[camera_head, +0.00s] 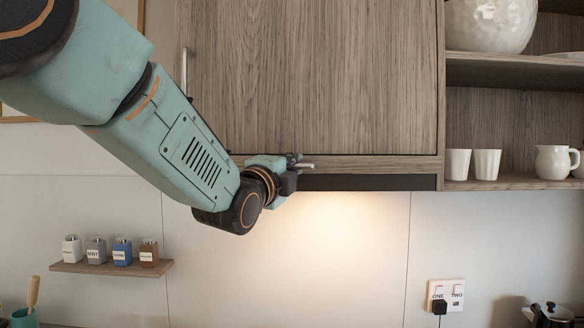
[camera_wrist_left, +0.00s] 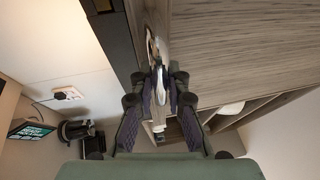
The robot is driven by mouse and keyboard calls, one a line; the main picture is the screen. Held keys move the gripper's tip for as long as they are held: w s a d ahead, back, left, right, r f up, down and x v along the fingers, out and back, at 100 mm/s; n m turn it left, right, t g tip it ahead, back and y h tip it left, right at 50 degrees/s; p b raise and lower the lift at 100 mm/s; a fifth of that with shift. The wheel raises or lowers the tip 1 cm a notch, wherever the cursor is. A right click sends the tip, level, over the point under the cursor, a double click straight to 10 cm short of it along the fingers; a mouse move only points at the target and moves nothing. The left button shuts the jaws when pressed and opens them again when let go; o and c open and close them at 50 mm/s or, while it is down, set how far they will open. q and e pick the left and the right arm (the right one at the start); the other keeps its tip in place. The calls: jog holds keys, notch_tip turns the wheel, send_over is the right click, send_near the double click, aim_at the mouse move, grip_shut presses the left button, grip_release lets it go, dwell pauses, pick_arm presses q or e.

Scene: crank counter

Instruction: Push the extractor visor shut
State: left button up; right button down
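The extractor visor (camera_head: 375,163) is a wood-fronted strip under the cabinet door, with a dark band below it. How far it stands out is hard to tell from the front. A pale metal handle (camera_head: 308,166) shows at its left part. My left gripper (camera_head: 294,174) is at the visor front by this handle. Contact cannot be told. My right gripper is out of view.
The cabinet door (camera_head: 310,75) is above, with a vertical handle (camera_head: 185,70). Open shelves at right hold cups (camera_head: 472,164) and a jug (camera_head: 553,162). A spice shelf (camera_head: 112,267) and a socket (camera_head: 446,296) are on the wall. The space below the visor is clear.

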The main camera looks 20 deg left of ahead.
pick_arm(q)
jog(key=shift+s, duration=0.15)
grip_shut()
jog(key=w, duration=0.3)
jog(key=shift+w+a, duration=0.1)
jog(key=shift+a, duration=0.3)
jog(key=o, duration=0.6)
grip_release()
